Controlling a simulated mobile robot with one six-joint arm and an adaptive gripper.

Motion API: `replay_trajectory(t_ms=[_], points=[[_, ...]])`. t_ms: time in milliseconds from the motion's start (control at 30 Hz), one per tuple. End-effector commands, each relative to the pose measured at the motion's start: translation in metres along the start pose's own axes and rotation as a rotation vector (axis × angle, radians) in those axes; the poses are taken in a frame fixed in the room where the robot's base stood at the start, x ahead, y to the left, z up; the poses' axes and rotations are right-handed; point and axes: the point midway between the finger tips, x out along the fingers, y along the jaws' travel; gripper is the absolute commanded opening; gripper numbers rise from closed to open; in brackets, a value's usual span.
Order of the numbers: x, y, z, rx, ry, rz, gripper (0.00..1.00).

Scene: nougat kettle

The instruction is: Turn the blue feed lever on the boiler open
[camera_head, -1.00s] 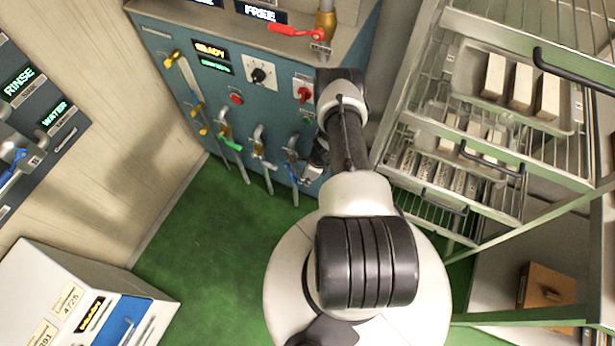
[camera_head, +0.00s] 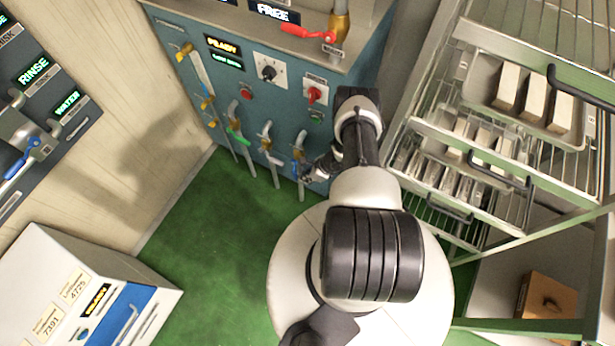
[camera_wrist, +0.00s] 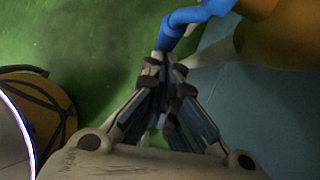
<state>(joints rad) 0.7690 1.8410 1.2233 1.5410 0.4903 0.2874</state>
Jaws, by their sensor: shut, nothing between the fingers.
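The boiler (camera_head: 290,110) is a teal cabinet with a row of brass valves and pipes low on its front. The blue feed lever (camera_head: 296,170) is on the rightmost of these valves and points down. In the wrist view the blue lever (camera_wrist: 185,20) runs from the brass valve body (camera_wrist: 285,35) down to the left. My gripper (camera_wrist: 165,60) is shut and empty, its fingertips at the lever's lower end. I cannot tell if they touch it. In the head view my gripper (camera_head: 309,176) is just right of the lever, partly hidden by my arm.
A green-handled valve (camera_head: 236,136) is left along the boiler front. A red lever (camera_head: 308,33) sits on top. A wire rack with trays (camera_head: 480,125) stands close on the right. A white cabinet (camera_head: 130,265) is at lower left. Green floor (camera_head: 215,235) between is clear.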

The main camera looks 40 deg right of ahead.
Motion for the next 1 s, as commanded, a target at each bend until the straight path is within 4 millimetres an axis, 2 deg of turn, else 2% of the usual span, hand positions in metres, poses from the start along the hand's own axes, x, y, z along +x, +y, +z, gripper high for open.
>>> replay_trajectory(t_ms=[800,1000], points=[[0.005,-0.001,0.0,-0.002,0.006,0.001,0.0],[-0.01,-0.003,0.001,0.0,0.005,-0.001,0.0]])
